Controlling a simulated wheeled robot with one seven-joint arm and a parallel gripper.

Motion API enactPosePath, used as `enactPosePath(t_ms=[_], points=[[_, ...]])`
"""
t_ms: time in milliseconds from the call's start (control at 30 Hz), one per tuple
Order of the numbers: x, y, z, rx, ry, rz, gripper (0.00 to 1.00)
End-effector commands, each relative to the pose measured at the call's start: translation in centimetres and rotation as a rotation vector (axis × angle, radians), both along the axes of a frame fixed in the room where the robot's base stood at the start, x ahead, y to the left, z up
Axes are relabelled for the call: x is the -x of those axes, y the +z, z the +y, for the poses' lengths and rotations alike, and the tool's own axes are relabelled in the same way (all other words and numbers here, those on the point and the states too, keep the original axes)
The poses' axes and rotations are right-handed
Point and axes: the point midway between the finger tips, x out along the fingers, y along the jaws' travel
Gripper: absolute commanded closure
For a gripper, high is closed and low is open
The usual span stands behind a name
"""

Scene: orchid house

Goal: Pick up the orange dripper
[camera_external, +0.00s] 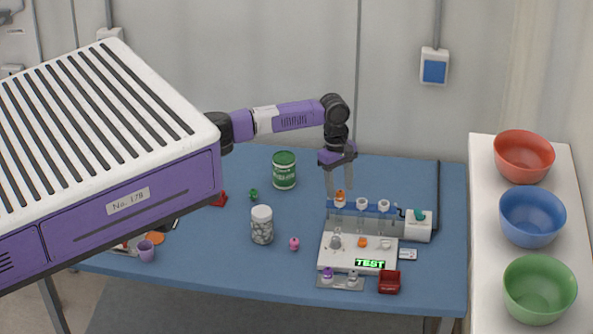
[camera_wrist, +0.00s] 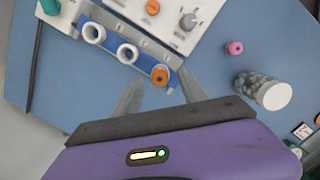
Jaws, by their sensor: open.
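The orange dripper (camera_external: 340,197) stands at the left end of a blue rack (camera_external: 372,209), in line with two white-topped ones. In the wrist view its round orange top (camera_wrist: 160,76) shows at the near end of the rack. My gripper (camera_external: 339,185) points down above it and is open and empty. In the wrist view the two fingertips (camera_wrist: 159,80) lie on either side of the orange top. I cannot tell whether they touch it. The dripper's lower part is hard to make out.
A white device (camera_external: 345,262) with a lit TEST display and knobs, one of them orange (camera_external: 361,242), stands in front of the rack. A green can (camera_external: 284,170), a clear jar (camera_external: 262,226) and a pink piece (camera_external: 294,243) stand to the left. Three bowls (camera_external: 532,219) stand on the right shelf.

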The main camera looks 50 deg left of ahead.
Motion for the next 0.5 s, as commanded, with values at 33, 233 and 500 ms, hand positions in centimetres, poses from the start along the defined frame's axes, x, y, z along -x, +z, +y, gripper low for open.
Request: enactPosePath(t_ms=[33,233,500], points=[[0.0,-0.6,-0.1,0.001,0.001,0.002,0.5],[0.0,-1.7,-0.2,0.0,0.001,0.0,0.5],[0.0,-1.7,-0.2,0.0,0.001,-0.001,0.7]])
